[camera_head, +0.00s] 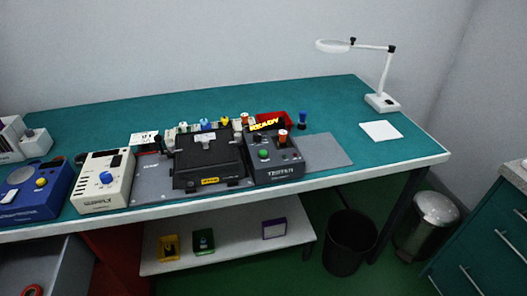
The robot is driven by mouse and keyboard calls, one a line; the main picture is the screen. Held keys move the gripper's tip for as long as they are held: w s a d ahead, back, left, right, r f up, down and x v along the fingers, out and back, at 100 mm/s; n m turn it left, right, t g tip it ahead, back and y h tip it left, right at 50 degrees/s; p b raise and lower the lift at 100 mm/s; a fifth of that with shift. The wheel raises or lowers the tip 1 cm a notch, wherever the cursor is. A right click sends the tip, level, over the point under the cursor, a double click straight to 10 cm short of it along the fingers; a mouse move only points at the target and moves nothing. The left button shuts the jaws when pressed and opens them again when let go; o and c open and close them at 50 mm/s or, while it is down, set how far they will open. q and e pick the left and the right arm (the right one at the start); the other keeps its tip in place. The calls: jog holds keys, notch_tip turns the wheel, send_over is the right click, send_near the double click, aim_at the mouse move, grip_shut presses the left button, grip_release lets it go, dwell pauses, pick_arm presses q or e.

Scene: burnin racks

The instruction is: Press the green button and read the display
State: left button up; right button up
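The dark grey tester box (275,167) sits on the green-topped workbench, right of a black fixture (209,164). A green button (263,154) is on its top face at the left. An orange-topped knob or lever (283,136) stands beside it. The display (265,125) at the back of the tester is lit with yellow letters that look like "READY". Neither of my grippers shows in the head view.
A cream device with a blue knob (104,181) and a blue device (36,192) stand left. A white lamp (382,101) and white pad (381,131) are at the right. Several small coloured parts line the back of the fixture. Bins stand on the floor right.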

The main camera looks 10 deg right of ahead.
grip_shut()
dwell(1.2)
